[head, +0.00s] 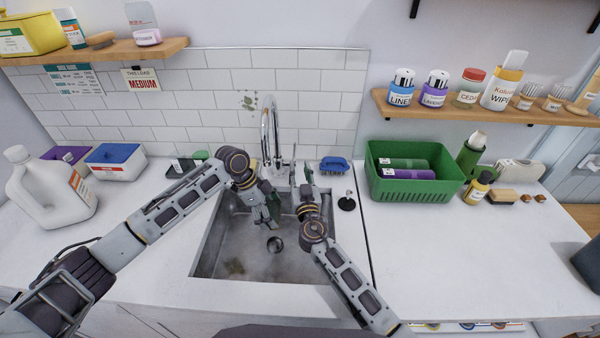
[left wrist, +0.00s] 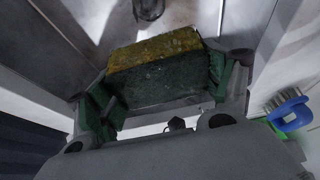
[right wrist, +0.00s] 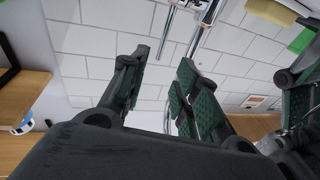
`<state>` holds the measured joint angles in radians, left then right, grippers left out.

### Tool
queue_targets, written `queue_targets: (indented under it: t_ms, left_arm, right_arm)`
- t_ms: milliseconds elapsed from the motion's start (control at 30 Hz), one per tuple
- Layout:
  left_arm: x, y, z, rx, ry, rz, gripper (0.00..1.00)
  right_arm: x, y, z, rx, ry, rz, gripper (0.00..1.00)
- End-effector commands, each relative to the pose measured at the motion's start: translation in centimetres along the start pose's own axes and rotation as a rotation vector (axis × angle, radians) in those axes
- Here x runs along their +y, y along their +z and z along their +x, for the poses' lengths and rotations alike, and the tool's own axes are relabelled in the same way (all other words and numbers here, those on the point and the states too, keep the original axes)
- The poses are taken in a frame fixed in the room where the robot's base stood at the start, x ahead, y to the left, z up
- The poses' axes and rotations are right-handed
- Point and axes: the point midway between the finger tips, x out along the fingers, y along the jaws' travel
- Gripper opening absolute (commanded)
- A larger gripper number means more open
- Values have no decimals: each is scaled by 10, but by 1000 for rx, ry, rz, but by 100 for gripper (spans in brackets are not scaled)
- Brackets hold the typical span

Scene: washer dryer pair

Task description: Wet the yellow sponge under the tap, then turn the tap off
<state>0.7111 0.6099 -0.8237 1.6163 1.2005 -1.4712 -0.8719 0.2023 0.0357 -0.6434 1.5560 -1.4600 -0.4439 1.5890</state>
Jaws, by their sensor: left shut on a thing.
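The chrome tap (head: 270,125) stands at the back of the sink (head: 205,262); part of it also shows in the right wrist view (right wrist: 168,28). My left gripper (head: 268,210) is over the sink, below the tap's spout. It is shut on the yellow sponge (left wrist: 155,48), which has a dark green side and sits between the green finger pads in the left wrist view. The sponge is hard to make out in the head view. My right gripper (head: 303,182) is beside the tap on the right. Its fingers (right wrist: 160,88) are apart and empty. I cannot tell whether water is running.
A blue brush (head: 335,164) and a black stopper (head: 346,202) lie right of the sink. A green basket (head: 410,190) with bottles stands further right. A white jug (head: 45,190) and boxes stand at left. The right counter's front is clear.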

Motion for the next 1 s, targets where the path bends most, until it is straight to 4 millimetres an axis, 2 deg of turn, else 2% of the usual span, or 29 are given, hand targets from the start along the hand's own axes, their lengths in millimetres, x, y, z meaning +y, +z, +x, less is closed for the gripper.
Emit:
queue_targets:
  t_ms: [200, 467, 667, 1000]
  left_arm:
    - [0, 0, 0, 0, 0, 0, 61]
    - [0, 0, 0, 0, 0, 0, 61]
    - [0, 0, 0, 0, 0, 0, 61]
    - [0, 0, 0, 0, 0, 0, 61]
  right_arm:
    - [0, 0, 0, 0, 0, 0, 31]
    - [0, 0, 0, 2, -7, -26, 0]
    - [1, -2, -2, 11, -32, -128, 0]
    - [3, -5, -10, 46, -104, -439, 0]
